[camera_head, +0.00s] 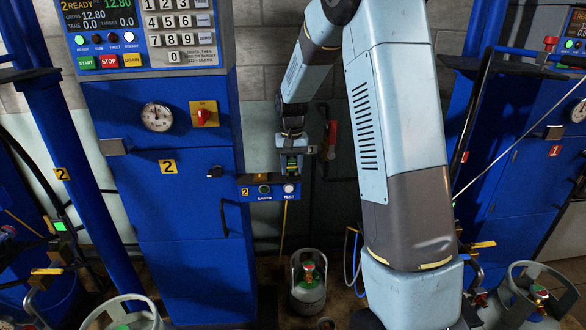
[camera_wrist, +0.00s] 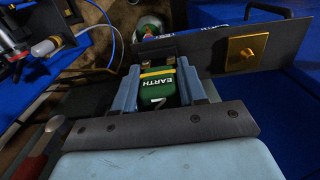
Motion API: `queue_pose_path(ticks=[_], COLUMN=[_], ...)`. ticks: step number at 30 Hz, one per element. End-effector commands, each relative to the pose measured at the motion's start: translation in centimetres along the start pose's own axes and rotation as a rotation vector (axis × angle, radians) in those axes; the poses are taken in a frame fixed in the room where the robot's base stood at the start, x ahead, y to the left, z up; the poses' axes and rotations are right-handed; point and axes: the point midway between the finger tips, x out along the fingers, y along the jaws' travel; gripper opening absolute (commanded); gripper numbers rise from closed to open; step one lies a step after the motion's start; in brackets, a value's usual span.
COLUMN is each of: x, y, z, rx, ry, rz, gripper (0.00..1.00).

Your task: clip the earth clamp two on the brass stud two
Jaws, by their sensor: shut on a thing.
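My gripper (camera_head: 292,148) hangs in front of the wall, just above the small blue two-button panel of station 2. In the wrist view my gripper's blue fingers (camera_wrist: 160,84) are shut on the earth clamp two (camera_wrist: 163,88), a green block with a yellow band, marked EARTH and a partly shaded number. Its green body also shows small in the head view (camera_head: 292,164). In the wrist view a gold-coloured square fitting with a small raised centre (camera_wrist: 246,53) sits on a dark plate, right of the clamp and apart from it. I cannot tell whether it is brass stud two.
The blue button panel (camera_head: 262,191) is just below my gripper. A blue cabinet (camera_head: 185,225) marked 2 stands left. A gas cylinder (camera_head: 308,292) stands on the floor below, with thin blue hoses (camera_head: 352,255) to its right. A red-handled item (camera_head: 332,130) hangs right of my gripper.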

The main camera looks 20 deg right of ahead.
Motion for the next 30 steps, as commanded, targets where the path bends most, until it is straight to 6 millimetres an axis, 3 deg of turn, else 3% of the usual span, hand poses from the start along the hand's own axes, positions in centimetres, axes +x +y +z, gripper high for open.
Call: queue_pose_path(ticks=[9, 30], x=[0.0, -1.7], y=[0.0, 0.0], z=[0.0, 0.0], rx=[0.000, -0.001], ry=[0.000, 0.000], rz=[0.000, 0.000], gripper=[0.00, 0.00])
